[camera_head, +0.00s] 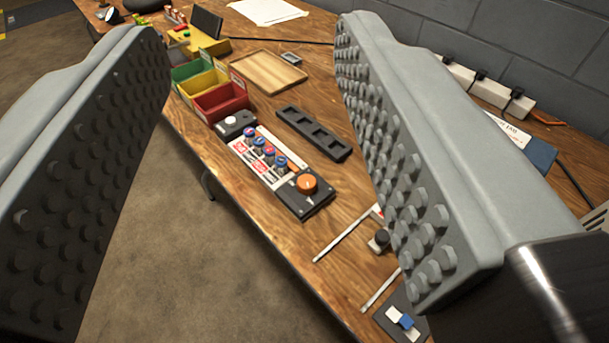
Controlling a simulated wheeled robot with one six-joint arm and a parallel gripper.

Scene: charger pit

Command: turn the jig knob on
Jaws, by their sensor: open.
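The jig (257,158) is a black and white box on the wooden table, with several blue and red round parts in a row and red labels. Its orange knob (306,183) sits on the black end nearest me, with pale marks around it. My gripper (248,150) is open and empty, its two grey studded fingers wide apart at the left and right of the picture. The jig shows in the gap between them, farther off and below. Neither finger touches the knob. The right finger hides part of the table.
A black slotted tray (314,134) lies beside the jig. Green, yellow and red bins (222,103) and a wooden tray (268,72) stand behind. A black knob (380,240) and a switch plate (402,322) are nearer. A power strip (489,86) runs along the grey wall.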

